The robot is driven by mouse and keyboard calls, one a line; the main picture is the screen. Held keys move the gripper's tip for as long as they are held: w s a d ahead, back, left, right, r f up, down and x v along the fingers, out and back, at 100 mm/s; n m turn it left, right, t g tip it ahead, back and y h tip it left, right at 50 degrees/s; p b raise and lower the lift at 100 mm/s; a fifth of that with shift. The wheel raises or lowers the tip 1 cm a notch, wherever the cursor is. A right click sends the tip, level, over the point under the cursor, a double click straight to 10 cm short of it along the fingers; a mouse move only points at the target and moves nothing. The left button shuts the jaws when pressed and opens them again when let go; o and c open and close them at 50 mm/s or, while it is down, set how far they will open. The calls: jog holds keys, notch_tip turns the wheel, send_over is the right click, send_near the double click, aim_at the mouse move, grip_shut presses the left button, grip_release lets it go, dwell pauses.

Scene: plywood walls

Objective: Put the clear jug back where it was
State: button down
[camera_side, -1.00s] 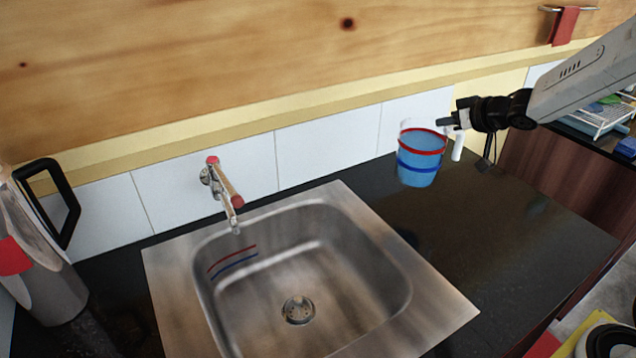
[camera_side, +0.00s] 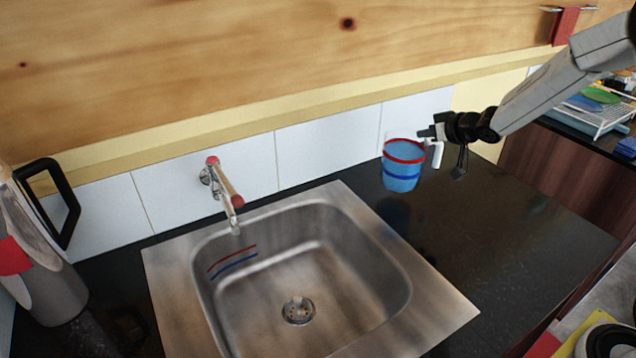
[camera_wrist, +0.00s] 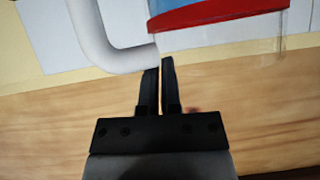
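The clear jug (camera_side: 402,172) holds blue content and has a red band, a blue band and a white handle (camera_side: 436,154). In the side view it hangs upright above the dark counter, right of the sink and close to the tiled wall. My gripper (camera_side: 428,132) is at the top of the handle with its fingers closed on it. In the wrist view the jug's red band (camera_wrist: 218,14) and handle (camera_wrist: 112,52) show at the top, with the two fingers (camera_wrist: 160,68) nearly together at the handle. The exact finger contact is partly hidden.
A steel sink (camera_side: 325,220) with a tap (camera_side: 226,192) fills the middle. A grey pitcher (camera_side: 55,290) with a black handle stands at far left. A dish rack (camera_side: 597,118) is at far right. The counter (camera_side: 500,225) right of the sink is clear.

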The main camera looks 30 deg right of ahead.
aim_at(424, 142)
jog(key=shift+r, duration=0.15)
jog(key=shift+w+f, duration=0.15)
jog(key=shift+f, duration=0.75)
jog(key=shift+w+f, duration=0.15)
jog(key=shift+f, duration=0.85)
jog(key=c, duration=1.3)
grip_release()
jog(key=shift+f, duration=0.2)
jog(key=o, duration=0.5)
jog(key=shift+s+r, duration=0.15)
jog(key=shift+r, duration=0.05)
